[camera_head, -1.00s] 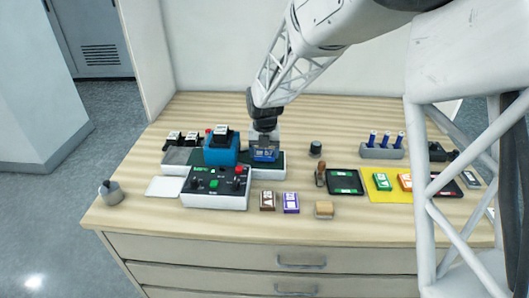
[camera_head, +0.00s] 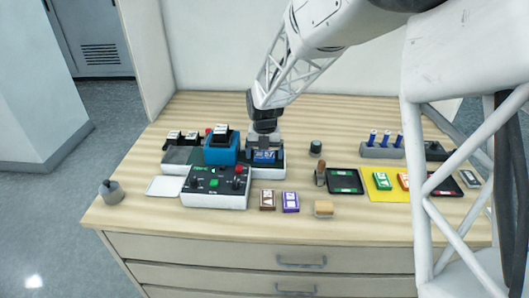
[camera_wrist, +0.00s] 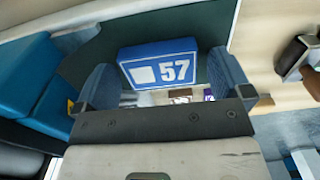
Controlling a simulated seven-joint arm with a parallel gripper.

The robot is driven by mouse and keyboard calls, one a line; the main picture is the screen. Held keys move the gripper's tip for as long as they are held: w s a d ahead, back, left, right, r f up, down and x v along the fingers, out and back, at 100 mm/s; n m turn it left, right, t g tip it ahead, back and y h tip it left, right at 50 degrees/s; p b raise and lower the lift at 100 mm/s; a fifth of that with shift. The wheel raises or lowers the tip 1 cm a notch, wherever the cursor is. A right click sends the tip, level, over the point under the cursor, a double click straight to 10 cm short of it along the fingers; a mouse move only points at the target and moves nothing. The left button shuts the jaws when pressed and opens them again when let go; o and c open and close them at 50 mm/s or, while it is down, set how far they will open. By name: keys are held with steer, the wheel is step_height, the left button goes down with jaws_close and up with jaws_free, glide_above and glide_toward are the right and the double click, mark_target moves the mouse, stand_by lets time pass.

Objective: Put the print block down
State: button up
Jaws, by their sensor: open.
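The print block (camera_head: 264,156) is blue with a white label reading 57; in the wrist view the block (camera_wrist: 158,63) lies label up on a dark green surface (camera_wrist: 120,30). In the head view this surface is part of the dark bed (camera_head: 279,166) to the right of the blue machine housing. My gripper (camera_head: 264,148) is low over the bed. In the wrist view my gripper (camera_wrist: 162,82) is open, with one finger on each side of the block and a visible gap at the right finger. The block's underside is hidden.
The blue housing (camera_head: 221,156) stands close on the left. A control box (camera_head: 214,201) with knobs and a red button is in front. Brown (camera_head: 267,200) and purple (camera_head: 291,202) blocks lie at the front. A black tray (camera_head: 345,182) and yellow mat (camera_head: 388,195) are to the right.

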mark_target(265, 154)
steer(key=shift+r, duration=0.1)
step_height(265, 154, up, 12)
stand_by(0.7)
stand_by(0.8)
